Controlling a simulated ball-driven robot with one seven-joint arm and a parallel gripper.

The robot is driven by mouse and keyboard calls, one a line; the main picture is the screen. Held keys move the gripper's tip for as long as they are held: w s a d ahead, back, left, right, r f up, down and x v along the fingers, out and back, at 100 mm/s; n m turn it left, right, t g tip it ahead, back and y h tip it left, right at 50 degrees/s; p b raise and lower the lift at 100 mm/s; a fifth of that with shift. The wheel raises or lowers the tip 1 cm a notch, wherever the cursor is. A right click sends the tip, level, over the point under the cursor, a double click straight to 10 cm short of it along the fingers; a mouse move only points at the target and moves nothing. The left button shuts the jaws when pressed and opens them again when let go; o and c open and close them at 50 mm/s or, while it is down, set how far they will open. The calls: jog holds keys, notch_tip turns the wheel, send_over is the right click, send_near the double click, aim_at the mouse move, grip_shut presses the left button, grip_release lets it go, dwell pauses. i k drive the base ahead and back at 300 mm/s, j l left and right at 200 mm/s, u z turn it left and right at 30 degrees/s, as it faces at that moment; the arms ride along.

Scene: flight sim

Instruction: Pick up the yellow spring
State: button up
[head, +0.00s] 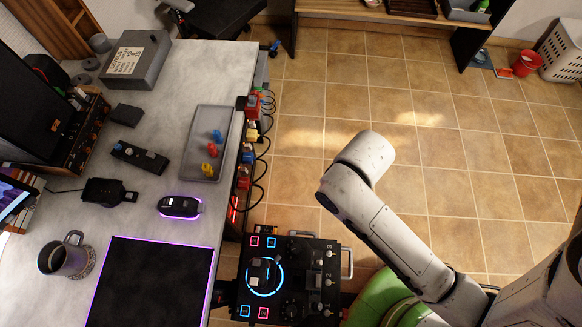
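A small yellow piece (208,169), probably the yellow spring, is at the near end of a grey tray (204,127) on the desk. It is too small to make out coils. A red piece (212,150) lies just beyond it and a blue piece (217,135) farther up the same tray. My white arm (400,240) reaches in from the lower right over the tiled floor, to the right of the desk and apart from the tray. My gripper does not show.
A dark mouse (180,206) with a purple glow, a mug (62,258) and a dark mat (150,285) are on the desk (215,70). Cabled coloured plugs line its right edge. A black control panel (287,277) stands beside it. Open tiled floor is right.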

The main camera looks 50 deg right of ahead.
aim_at(206, 169)
jog(key=k+j, duration=0.15)
jog(key=k, duration=0.35)
jog(key=k+j, duration=0.1)
jog(key=k, duration=0.45)
jog(key=k+j+u, duration=0.1)
jog(key=k, duration=0.4)
jog(key=z, duration=0.1)
jog(key=i+j+u, duration=0.25)
jog(key=i, duration=0.75)
jog(key=i+l+u, duration=0.15)
jog(key=i+u, duration=0.15)
jog(key=i, duration=0.7)
